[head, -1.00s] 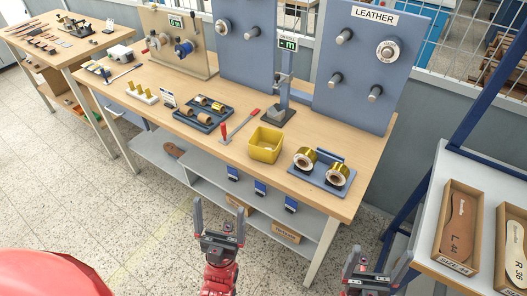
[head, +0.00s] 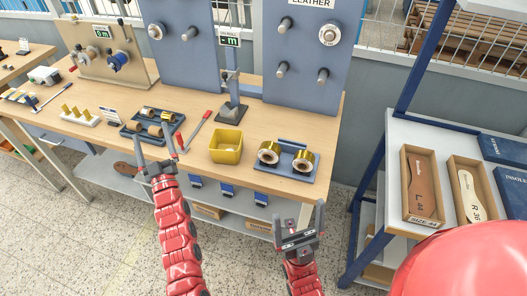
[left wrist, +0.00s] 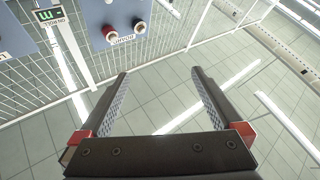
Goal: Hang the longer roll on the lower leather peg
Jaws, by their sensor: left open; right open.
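Two gold foil rolls lie on a blue holder (head: 283,181) near the table's front right: a left roll (head: 269,153) and a right roll (head: 303,161). I cannot tell which is longer. The blue board marked LEATHER (head: 302,98) stands behind, with a lower left peg (head: 283,69) and a lower right peg (head: 322,75), both bare. Its upper right peg carries a pale-rimmed roll (head: 329,34). My left gripper (head: 158,152) is open and empty at the table's front edge, left of the yellow bin. My right gripper (head: 298,216) is open and empty in front of the table, below the holder.
A yellow bin (head: 226,147) stands left of the holder. A grey shelf rack (head: 398,126) with boxes is at right. The left wrist view shows mostly ceiling.

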